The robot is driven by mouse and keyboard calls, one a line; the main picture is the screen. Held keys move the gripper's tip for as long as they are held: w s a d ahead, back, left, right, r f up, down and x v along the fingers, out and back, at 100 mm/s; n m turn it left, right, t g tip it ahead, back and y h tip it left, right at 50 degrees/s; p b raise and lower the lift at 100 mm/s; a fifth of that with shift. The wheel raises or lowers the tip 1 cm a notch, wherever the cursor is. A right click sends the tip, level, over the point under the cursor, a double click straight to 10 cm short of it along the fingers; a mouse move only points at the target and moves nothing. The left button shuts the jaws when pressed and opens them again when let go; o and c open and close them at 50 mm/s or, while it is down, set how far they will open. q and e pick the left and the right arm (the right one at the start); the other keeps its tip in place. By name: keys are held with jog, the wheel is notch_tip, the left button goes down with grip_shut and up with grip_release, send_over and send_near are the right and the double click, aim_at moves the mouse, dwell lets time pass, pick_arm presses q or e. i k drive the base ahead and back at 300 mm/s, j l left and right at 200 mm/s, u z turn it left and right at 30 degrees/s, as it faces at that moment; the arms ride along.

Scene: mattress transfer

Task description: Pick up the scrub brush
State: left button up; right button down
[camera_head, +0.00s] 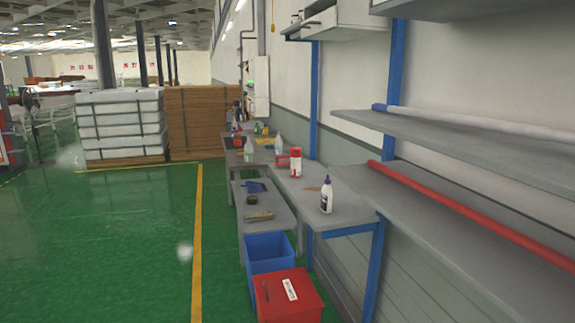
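A small brownish, elongated object (260,215) lies on the low grey bench (274,228) near the middle of the view. It may be the scrub brush, but it is too small to be sure. A small dark round object (252,200) sits just behind it. Neither of my grippers shows in the head view.
A blue bin (268,250) and a red box (288,297) stand in front of the bench. A white bottle with a purple cap (327,196) and a red-and-white container (295,161) stand on the workbench. Grey shelves (450,205) fill the right. Green floor (110,245) is open at left.

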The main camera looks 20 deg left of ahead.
aim_at(279, 164)
jog(key=u, duration=0.25)
jog(key=j+u, duration=0.25)
jog(key=j, duration=0.15)
jog(key=i+j+u, duration=0.1)
jog(key=j+u, duration=0.2)
jog(key=i+j+u, duration=0.25)
jog(key=j, duration=0.2)
jog(key=i+j+u, duration=0.25)
jog(key=i+j, duration=0.4)
jog(key=i+j+u, duration=0.2)
jog(key=i+j, duration=0.35)
jog(key=i, duration=0.25)
jog(key=i+l+z, duration=0.1)
jog(key=i+z, duration=0.2)
jog(key=i, duration=0.5)
jog(key=i+j+z, duration=0.15)
jog(key=i+z, duration=0.2)
jog(key=i, duration=0.5)
jog(key=i+z, duration=0.65)
jog(key=z, duration=0.15)
jog(key=i+j+z, duration=0.1)
jog(key=i+z, duration=0.3)
jog(key=i+j+z, duration=0.2)
jog(key=z, duration=0.2)
